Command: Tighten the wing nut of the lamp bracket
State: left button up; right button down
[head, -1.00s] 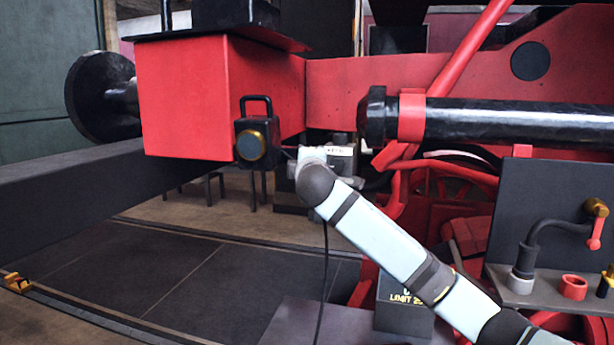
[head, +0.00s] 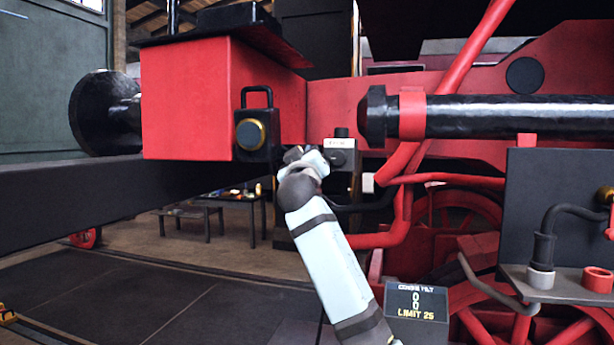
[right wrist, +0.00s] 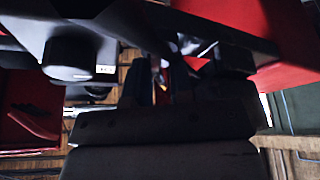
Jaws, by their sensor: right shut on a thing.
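The black lamp (head: 254,135) with a brass-rimmed lens hangs by its handle side up at the corner of the red beam. My right gripper (head: 291,155) reaches up from below to the right side of the lamp, under the beam. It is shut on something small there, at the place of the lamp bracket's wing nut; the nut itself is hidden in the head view. In the right wrist view my dark gripper fingers (right wrist: 172,85) point up to the dark bracket parts, and the grip is too dark to make out. My left gripper is not in view.
A grey-black box (head: 342,158) stands just right of my gripper. A black cylinder (head: 500,118) and red pipes (head: 398,205) fill the right.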

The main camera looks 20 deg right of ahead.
pick_arm(q)
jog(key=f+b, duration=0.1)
jog(key=b, duration=0.5)
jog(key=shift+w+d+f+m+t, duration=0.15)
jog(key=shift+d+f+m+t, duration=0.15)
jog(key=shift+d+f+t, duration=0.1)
pick_arm(e)
jog(key=m+h, duration=0.1)
jog(key=m, duration=0.2)
jog(key=m+g+h, duration=0.1)
jog(key=m+h, duration=0.1)
jog(key=m, duration=0.1)
jog(key=m+h, duration=0.1)
jog(key=m, duration=0.2)
jog(key=shift+w+a, duration=0.1)
jog(key=shift+a, duration=0.15)
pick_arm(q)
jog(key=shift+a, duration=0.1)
pick_arm(e)
jog(key=shift+r, duration=0.1)
jog(key=c, duration=1.2)
grip_release()
jog(key=shift+c, duration=0.2)
